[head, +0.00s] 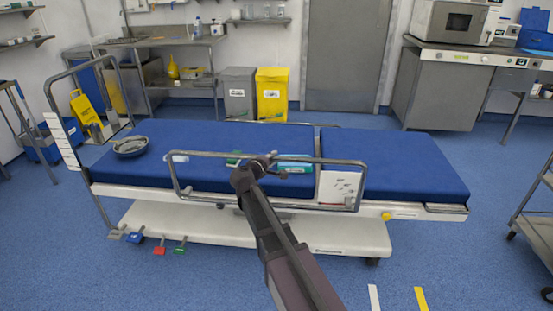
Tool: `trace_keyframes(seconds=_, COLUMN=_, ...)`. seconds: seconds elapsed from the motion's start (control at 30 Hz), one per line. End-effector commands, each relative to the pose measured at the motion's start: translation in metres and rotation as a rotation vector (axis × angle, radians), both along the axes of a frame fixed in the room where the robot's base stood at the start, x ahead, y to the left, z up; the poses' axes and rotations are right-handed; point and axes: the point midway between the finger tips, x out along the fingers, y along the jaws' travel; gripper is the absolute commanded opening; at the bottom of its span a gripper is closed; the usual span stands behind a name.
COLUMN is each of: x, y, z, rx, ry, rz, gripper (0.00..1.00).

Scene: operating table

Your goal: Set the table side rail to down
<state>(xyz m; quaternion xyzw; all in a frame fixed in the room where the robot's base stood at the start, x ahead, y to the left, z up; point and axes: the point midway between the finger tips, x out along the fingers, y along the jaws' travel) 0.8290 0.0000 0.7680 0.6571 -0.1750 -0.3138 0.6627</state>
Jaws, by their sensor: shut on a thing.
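The table side rail (212,154) is a grey metal frame along the near long side of the operating table (415,165). It stands up, with its top bar above the blue mattress. My gripper (268,158) is at the middle of the rail's top bar and is shut on it. The fingers are small and partly hidden by my own wrist and arm, which reach up from the bottom of the view.
A round grey basin (131,146) lies on the mattress at left. A white card (340,187) hangs by the rail's right end. Coloured pedals (159,250) sit below the left end. Blue floor is clear in front; a trolley (540,225) stands at right.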

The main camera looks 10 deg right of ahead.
Motion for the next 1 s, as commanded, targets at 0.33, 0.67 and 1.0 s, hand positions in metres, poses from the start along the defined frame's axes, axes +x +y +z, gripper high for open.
trace_keyframes(seconds=0.33, x=0.000, y=0.006, z=-0.053, rx=0.005, ry=-0.001, rz=0.013, gripper=0.00)
trace_keyframes(seconds=0.67, x=0.000, y=0.006, z=-0.100, rx=0.006, ry=-0.001, rz=0.014, gripper=0.00)
trace_keyframes(seconds=1.0, x=0.001, y=0.006, z=-0.149, rx=0.006, ry=-0.001, rz=0.014, gripper=0.00)
